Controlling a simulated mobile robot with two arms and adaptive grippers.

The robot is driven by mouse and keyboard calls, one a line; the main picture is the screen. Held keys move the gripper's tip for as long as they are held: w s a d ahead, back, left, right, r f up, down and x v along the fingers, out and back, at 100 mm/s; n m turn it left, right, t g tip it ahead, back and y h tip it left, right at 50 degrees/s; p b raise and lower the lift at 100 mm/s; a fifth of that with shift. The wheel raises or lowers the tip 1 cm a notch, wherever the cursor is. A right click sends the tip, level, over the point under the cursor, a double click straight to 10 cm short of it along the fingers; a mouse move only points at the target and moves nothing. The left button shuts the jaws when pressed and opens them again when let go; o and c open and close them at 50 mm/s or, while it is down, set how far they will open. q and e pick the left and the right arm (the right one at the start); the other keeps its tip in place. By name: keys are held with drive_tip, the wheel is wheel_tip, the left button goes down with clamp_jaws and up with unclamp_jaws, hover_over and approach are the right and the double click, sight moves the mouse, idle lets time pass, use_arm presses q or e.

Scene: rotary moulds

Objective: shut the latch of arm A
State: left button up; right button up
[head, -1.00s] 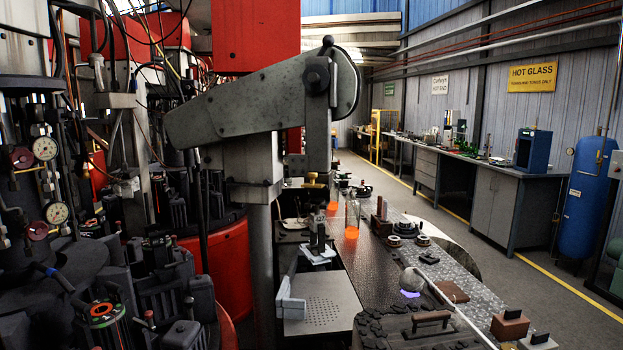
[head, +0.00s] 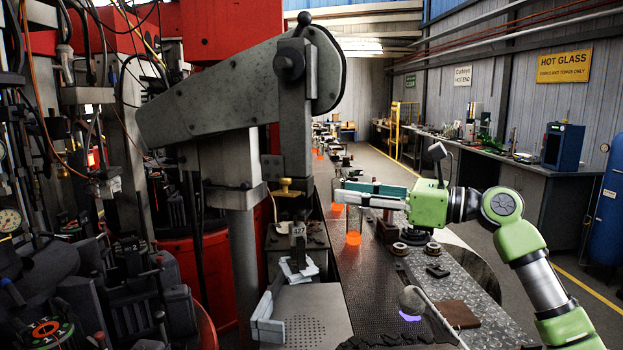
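I cannot tell which part is arm A or its latch. Dark mould units (head: 125,300) with hoses and metal fittings crowd the left edge, and one at the lower left has an orange-ringed round top (head: 46,330). My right gripper (head: 342,193) is green with a teal and a silver finger pointing left, above the bench and well right of the moulds. Its fingers lie close together in this view, so their gap is unclear. I see nothing held. My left gripper is not in view.
A big grey metal arm (head: 225,100) on a post stands between the moulds and my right gripper. The aisle at right is open.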

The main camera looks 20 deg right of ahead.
sight(290, 181)
drive_tip(key=p+x, duration=0.1)
drive_tip(key=x, duration=0.2)
drive_tip(key=r+p+x, duration=0.1)
drive_tip(key=x, duration=0.3)
drive_tip(key=s+a+p+x, duration=0.1)
drive_tip(key=x, duration=0.2)
drive_tip(key=shift+a+r+p, duration=0.1)
drive_tip(key=shift+r+p, duration=0.2)
drive_tip(key=x, duration=0.2)
drive_tip(key=shift+w+a+p, duration=0.15)
drive_tip(key=shift+a+p, duration=0.15)
drive_tip(key=shift+p, duration=0.1)
drive_tip(key=shift+w+a, duration=0.2)
drive_tip(key=shift+a, duration=0.15)
drive_tip(key=shift+w+a+f, duration=0.1)
drive_tip(key=shift+w+a, duration=0.05)
drive_tip(key=shift+a, duration=0.05)
drive_tip(key=shift+w+f, duration=0.1)
drive_tip(key=shift+w, duration=0.05)
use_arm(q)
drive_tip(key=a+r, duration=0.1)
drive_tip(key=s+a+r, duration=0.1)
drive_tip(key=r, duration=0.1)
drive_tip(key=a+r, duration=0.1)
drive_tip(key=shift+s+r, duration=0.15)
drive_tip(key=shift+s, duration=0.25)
use_arm(e)
clamp_jaws()
